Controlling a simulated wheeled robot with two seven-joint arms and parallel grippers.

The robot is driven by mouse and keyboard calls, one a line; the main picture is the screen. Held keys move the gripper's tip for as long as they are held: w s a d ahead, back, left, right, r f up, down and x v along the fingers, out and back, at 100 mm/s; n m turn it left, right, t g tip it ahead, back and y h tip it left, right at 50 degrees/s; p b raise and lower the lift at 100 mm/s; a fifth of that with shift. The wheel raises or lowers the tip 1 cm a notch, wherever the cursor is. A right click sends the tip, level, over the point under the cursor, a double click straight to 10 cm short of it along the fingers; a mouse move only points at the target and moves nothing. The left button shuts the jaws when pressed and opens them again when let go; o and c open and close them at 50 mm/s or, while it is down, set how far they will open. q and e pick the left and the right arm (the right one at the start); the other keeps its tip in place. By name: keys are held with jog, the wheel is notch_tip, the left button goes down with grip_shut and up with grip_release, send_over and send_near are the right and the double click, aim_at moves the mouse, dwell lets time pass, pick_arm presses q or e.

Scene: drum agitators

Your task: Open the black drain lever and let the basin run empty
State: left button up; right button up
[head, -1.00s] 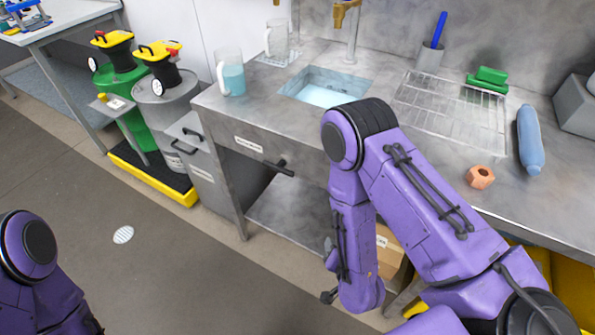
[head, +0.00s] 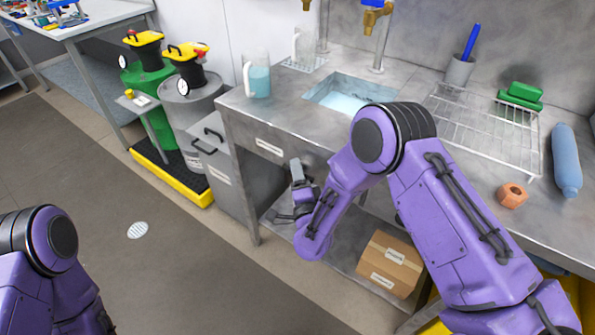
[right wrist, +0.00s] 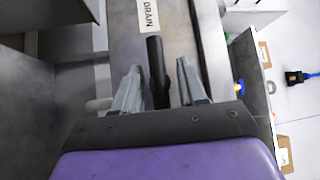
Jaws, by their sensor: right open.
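The basin (head: 376,90) is sunk in the steel counter and holds pale blue water (head: 344,102). The black drain lever (right wrist: 156,70) shows in the right wrist view as a dark rod beside the DRAIN label (right wrist: 149,14). My right gripper (head: 300,187) is at the counter's front, below the same label (head: 269,147). In the right wrist view its open fingers (right wrist: 158,80) stand on either side of the lever, with a gap visible on each side. In the head view the gripper hides most of the lever. My left gripper is out of view.
A pitcher of blue liquid (head: 257,78) stands left of the basin. A wire rack (head: 480,130), an orange nut (head: 512,195) and a blue bottle (head: 565,160) are on the right. A cardboard box (head: 388,265) sits on the shelf below.

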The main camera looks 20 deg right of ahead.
grip_shut()
jog(key=shift+r+n+g+p, duration=0.25)
jog(key=shift+n+g+p, duration=0.4)
jog(key=shift+p, duration=0.45)
jog(key=n+g+h+p, duration=0.1)
jog(key=n+g+p, duration=0.4)
jog(key=p, duration=0.4)
jog(key=shift+g, duration=0.65)
jog(key=n+g+h+p, duration=0.1)
jog(key=n+g+p, duration=0.1)
jog(key=p, duration=0.1)
jog(key=shift+w+g, duration=0.1)
jog(key=shift+g, duration=0.3)
jog(key=shift+f+n+g+h+p, duration=0.15)
jog(key=shift+n+g+h+p, duration=0.5)
jog(key=shift+g+h+p, duration=0.35)
grip_release()
